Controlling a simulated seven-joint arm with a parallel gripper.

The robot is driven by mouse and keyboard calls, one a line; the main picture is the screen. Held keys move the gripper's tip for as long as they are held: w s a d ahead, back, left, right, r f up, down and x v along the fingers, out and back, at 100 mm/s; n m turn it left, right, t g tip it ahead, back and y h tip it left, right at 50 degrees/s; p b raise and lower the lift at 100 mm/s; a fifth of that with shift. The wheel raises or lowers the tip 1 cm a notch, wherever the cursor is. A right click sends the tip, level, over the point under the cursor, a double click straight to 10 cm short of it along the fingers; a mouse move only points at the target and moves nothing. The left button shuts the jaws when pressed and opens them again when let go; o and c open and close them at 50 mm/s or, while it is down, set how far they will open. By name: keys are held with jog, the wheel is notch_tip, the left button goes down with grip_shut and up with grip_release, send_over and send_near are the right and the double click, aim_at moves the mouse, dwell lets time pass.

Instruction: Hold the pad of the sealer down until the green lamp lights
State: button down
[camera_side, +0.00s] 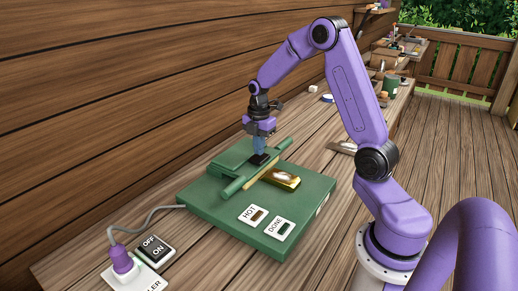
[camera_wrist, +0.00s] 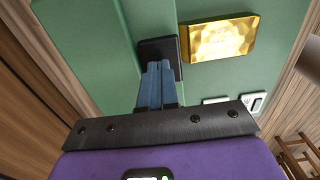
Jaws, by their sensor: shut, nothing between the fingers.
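The green sealer (camera_side: 230,209) sits on the wooden bench. Its green bar (camera_side: 237,186) lies across the base. The small black pad (camera_wrist: 171,46) is under my gripper's tips; its edge also shows in the side view (camera_side: 259,161). My gripper (camera_wrist: 159,70) is shut and empty, pointing down with its blue fingertips at the pad, touching it or very close. It shows in the side view too (camera_side: 259,150). The DONE lamp (camera_side: 284,227) looks dark green and unlit. The HOT lamp (camera_side: 257,215) looks dull brown. A gold packet (camera_side: 281,179) lies beside the bar.
A black OFF/ON switch (camera_side: 154,250) and a purple plug (camera_side: 122,262) with a grey cord are at the front left. A plank wall (camera_side: 120,90) runs along the left. Tins and tools stand farther back on the bench.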

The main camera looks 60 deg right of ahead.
jog(key=shift+f, duration=0.4)
jog(key=shift+s+a+f, duration=0.1)
jog(key=shift+s+f, duration=0.05)
jog(key=shift+f, duration=0.85)
dwell(1.7)
notch_tip(320, 180, up, 15)
jog(key=shift+w+r, duration=0.15)
jog(key=shift+w, duration=0.25)
dwell(0.5)
